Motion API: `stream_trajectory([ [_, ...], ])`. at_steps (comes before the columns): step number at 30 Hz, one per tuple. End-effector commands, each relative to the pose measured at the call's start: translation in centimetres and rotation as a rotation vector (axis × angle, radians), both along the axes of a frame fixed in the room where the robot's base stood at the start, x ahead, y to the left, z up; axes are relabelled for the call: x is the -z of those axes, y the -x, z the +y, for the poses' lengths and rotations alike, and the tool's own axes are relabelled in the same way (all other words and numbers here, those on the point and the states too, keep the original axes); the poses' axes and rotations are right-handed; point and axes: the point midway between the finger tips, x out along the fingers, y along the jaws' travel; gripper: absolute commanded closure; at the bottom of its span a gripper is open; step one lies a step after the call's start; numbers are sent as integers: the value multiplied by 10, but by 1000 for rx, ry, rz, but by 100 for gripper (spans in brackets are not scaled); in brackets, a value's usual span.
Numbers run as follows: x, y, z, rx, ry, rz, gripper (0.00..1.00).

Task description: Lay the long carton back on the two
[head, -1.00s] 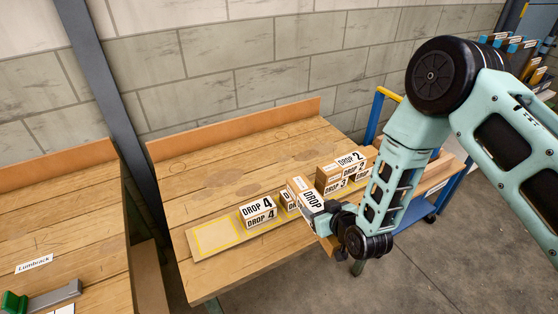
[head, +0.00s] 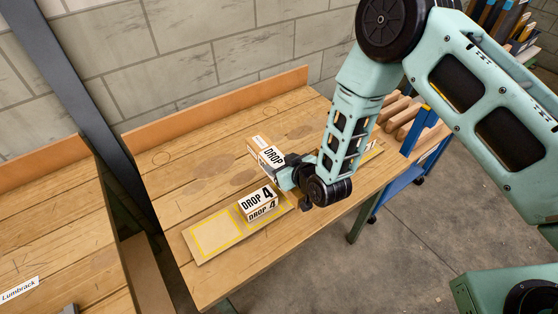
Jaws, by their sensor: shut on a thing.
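A long brown carton (head: 265,149) with a white "DROP" label is held above the bench, behind and slightly right of the DROP 4 carton. My gripper (head: 285,172) is shut on its near end. The rest of its label is hidden by the gripper. The DROP 4 carton (head: 258,203) sits on a thin board (head: 216,237) with yellow outlines. My arm hides most of the board's right part, so I cannot see the other cartons there.
The board's left yellow outline is empty. The wooden bench (head: 200,160) is clear behind the board, up to a raised back edge (head: 220,103). A second bench (head: 50,230) stands at left across a gap. A blue trolley (head: 420,160) with wooden pieces stands at right.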

Motion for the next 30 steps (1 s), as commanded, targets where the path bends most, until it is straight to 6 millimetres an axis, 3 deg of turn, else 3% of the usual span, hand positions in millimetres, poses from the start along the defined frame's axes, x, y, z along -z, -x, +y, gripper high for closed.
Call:
stream_trajectory([
  [15,52,-1,0,0,-2,-2,90],
  [30,58,-1,1,0,-2,-4,90],
])
